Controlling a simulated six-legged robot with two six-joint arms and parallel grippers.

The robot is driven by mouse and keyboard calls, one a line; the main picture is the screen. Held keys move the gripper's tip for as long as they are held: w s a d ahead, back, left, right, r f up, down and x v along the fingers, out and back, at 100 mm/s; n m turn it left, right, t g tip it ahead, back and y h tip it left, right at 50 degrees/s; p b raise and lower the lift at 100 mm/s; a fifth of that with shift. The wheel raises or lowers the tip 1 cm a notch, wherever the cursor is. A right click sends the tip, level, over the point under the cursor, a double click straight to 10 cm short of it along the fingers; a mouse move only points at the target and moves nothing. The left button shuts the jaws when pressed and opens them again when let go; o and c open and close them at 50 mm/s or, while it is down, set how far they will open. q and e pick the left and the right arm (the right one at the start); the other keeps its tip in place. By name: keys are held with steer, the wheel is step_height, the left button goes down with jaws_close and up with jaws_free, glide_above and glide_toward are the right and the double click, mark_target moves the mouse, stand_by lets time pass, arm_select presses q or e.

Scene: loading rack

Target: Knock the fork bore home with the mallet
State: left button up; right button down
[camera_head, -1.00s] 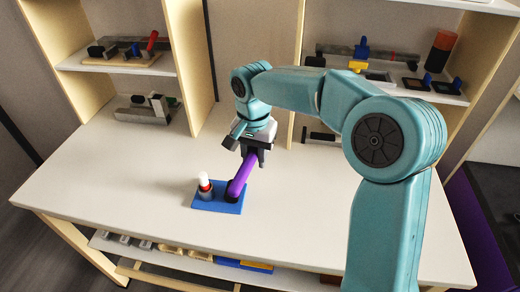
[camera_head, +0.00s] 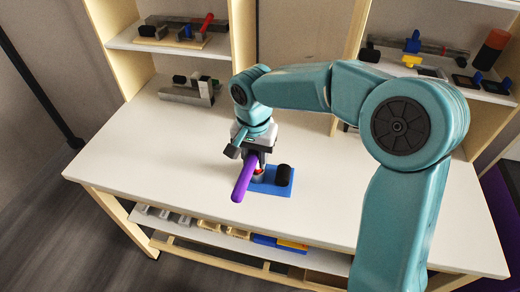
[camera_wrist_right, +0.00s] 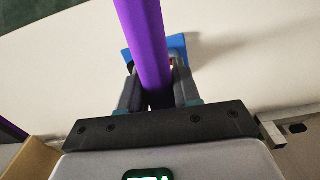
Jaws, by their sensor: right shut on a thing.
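My right gripper (camera_head: 256,157) is shut on a purple bar (camera_head: 243,182), apparently the mallet's handle. The bar slants down and left towards the bench front; a mallet head cannot be made out. In the right wrist view the bar (camera_wrist_right: 147,45) runs between the fingers (camera_wrist_right: 157,92) and out of the top edge. A blue plate (camera_head: 269,187) lies on the bench below the gripper. A black cylinder (camera_head: 284,175) stands on the plate's right side.
The white bench top (camera_head: 350,210) is clear around the plate. A grey metal fixture (camera_head: 190,90) stands at the back left. Shelves behind carry a tray of parts (camera_head: 180,38) and a red-black cylinder (camera_head: 492,50). A lower shelf (camera_head: 200,232) holds several blocks.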

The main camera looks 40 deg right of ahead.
steer(key=shift+a+r+p, duration=0.45)
steer(key=shift+a+r, duration=0.25)
steer(key=shift+w+f, duration=0.2)
steer(key=shift+w, duration=0.1)
steer(key=shift+s+f+b, duration=0.2)
steer(key=shift+f+b, duration=0.55)
steer(key=shift+b, duration=0.1)
step_height(320, 180, down, 4)
steer(key=b, duration=0.3)
steer(key=shift+w, duration=0.1)
steer(key=shift+r, duration=0.15)
